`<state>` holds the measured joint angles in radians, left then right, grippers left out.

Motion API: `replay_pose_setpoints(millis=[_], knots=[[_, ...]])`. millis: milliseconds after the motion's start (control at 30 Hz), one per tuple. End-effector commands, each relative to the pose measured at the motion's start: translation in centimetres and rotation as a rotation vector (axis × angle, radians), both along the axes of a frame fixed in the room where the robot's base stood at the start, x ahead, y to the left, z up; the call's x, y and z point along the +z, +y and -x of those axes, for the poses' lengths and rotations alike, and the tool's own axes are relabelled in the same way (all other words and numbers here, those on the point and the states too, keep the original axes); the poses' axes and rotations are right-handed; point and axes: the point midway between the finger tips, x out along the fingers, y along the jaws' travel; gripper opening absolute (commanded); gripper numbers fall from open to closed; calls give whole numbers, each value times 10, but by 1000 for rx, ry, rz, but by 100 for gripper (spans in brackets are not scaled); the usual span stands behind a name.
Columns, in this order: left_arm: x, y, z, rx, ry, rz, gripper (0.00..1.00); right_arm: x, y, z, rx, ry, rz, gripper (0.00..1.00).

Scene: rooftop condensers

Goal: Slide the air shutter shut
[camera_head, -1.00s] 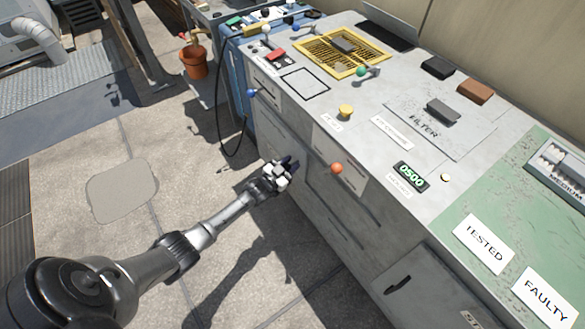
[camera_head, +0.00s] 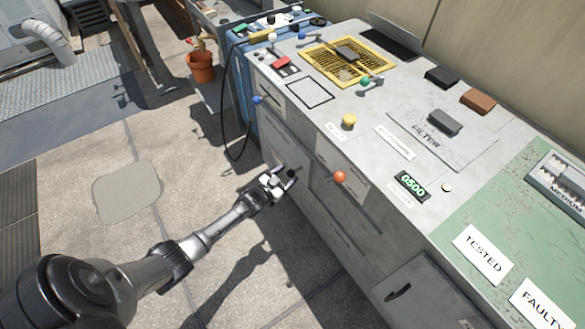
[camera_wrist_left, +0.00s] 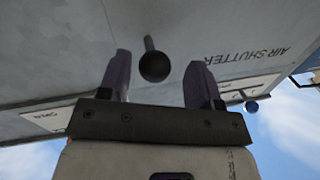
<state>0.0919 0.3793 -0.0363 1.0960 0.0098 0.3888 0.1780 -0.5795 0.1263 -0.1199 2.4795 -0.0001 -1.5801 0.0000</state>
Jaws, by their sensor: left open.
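The air shutter's dark round knob on a short stem (camera_wrist_left: 154,65) sticks out of the grey cabinet front, beside the upside-down words AIR SHUTTER (camera_wrist_left: 248,57) in the left wrist view. My left gripper (camera_wrist_left: 159,70) is open, with one finger on each side of the knob, and neither finger clearly touches it. In the head view my left gripper (camera_head: 284,177) is at the cabinet's front face, left of an orange knob (camera_head: 339,177). The shutter panel itself is hard to make out there. My right gripper is not in view.
The grey cabinet top (camera_head: 320,118) carries a yellow grille (camera_head: 345,62), a green-knobbed lever (camera_head: 366,81) and a display reading 0500 (camera_head: 412,186). A blue knob (camera_head: 257,100) juts from the front. A black cable (camera_head: 223,120) hangs at its left.

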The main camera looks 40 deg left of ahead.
Motion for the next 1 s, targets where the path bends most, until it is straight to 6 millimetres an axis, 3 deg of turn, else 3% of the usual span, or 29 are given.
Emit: replay_pose_setpoints(millis=[33, 200, 500, 700, 1000], knots=[[4, 0, 13, 1, 4, 2, 58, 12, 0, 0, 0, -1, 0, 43], [3, 0, 47, 2, 5, 2, 58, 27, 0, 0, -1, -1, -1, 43], [1, 1, 90, 2, 3, 1, 58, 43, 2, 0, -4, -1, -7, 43], [0, 1, 102, 1, 2, 1, 58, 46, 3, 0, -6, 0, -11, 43], [0, 1, 103, 1, 1, 0, 58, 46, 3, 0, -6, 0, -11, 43]])
